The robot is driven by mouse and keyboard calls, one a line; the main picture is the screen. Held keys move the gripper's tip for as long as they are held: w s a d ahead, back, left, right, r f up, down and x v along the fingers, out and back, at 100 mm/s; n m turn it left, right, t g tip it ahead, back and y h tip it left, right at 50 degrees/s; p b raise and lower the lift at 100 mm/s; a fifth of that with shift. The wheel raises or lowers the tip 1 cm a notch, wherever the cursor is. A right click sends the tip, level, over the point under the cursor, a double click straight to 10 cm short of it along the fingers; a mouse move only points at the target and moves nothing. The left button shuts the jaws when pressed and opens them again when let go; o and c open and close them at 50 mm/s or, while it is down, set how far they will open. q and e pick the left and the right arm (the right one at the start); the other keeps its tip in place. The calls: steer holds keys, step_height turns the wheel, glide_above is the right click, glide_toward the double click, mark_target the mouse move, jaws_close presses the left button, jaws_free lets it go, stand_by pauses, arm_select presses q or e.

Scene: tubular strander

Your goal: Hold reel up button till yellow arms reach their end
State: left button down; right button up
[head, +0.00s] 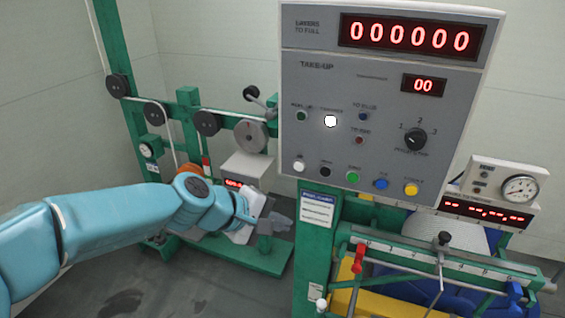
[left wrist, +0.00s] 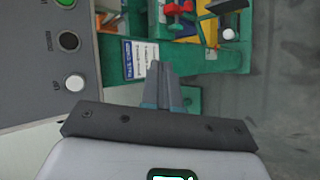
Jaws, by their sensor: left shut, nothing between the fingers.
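The grey take-up panel (head: 385,100) carries a lower row of buttons: white (head: 299,166), black (head: 325,171), green (head: 353,177), blue and yellow. In the left wrist view, the white button (left wrist: 75,83) has a short label that looks like "UP"; the small print is hard to read. My left gripper (head: 282,222) is shut and empty, below and left of the white button, apart from the panel. Its closed fingers (left wrist: 160,85) point past the panel's edge. A yellow part (head: 380,303), perhaps of the yellow arms, shows low under the green frame, partly hidden.
A green post with a label plate (head: 317,209) stands right of my gripper. A rail with a red handle (head: 358,258) and a black-knobbed lever (head: 443,240) lies below the panel. A green pulley frame (head: 188,125) stands behind my left arm. A gauge box (head: 505,186) is at right.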

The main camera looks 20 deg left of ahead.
mark_target(299, 166)
arm_select(q)
step_height(299, 166, up, 6)
steer(key=t, duration=0.1)
steer(key=shift+s+a+r+p, duration=0.15)
steer(key=shift+s+a+p, duration=0.2)
steer(key=shift+s+p, duration=0.1)
arm_select(e)
steer(key=shift+a+r, duration=0.45)
steer(key=shift+a, duration=0.1)
steer(key=shift+d, duration=0.15)
arm_select(q)
steer(key=shift+w+d+p, duration=0.1)
steer(key=shift+w+p, duration=1.15)
steer(key=shift+w, duration=3.15)
arm_select(e)
steer(key=shift+r, duration=1.3)
arm_select(q)
steer(key=shift+w, duration=0.1)
steer(key=shift+w, duration=0.35)
arm_select(e)
steer(key=shift+r, duration=0.1)
